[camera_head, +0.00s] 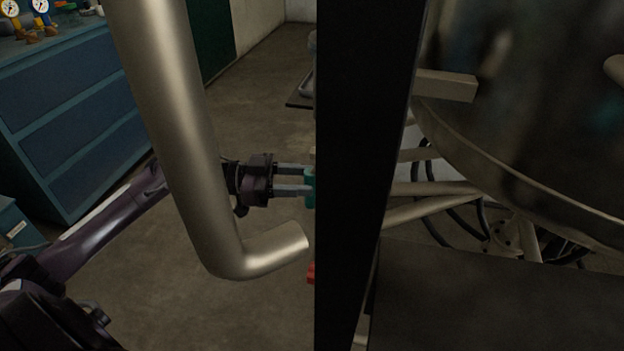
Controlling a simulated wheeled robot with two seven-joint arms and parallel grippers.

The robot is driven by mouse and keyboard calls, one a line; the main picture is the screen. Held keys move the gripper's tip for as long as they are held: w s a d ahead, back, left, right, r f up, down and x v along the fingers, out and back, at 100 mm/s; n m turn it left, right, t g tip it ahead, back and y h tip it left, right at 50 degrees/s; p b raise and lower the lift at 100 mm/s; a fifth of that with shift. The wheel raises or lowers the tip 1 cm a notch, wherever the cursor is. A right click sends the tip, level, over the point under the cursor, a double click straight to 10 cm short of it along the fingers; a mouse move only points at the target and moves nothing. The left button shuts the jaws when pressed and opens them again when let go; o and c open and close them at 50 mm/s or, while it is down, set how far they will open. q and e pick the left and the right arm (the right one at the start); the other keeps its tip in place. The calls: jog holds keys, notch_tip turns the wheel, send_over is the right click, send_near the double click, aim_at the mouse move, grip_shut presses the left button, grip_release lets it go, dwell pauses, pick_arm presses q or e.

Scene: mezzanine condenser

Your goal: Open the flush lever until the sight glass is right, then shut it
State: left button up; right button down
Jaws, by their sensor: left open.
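My left gripper (303,180) reaches in from the left, behind a bent metal pipe, with its two fingers pointing right and apart. A small teal piece (309,188) shows at the fingertips, mostly hidden behind a black upright post. I cannot tell whether this piece is the flush lever or whether the fingers touch it. A small red piece (311,272) peeks out lower down at the post's left edge. No sight glass can be made out. My right gripper is not in view.
The thick metal pipe (177,110) crosses in front of my left arm and bends right at its lower end. The black post (362,150) blocks the middle. A large metal vessel (540,90) fills the right. A blue drawer cabinet (75,105) stands at the left.

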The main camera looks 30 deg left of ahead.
pick_arm(q)
jog(key=shift+x, duration=1.25)
grip_shut()
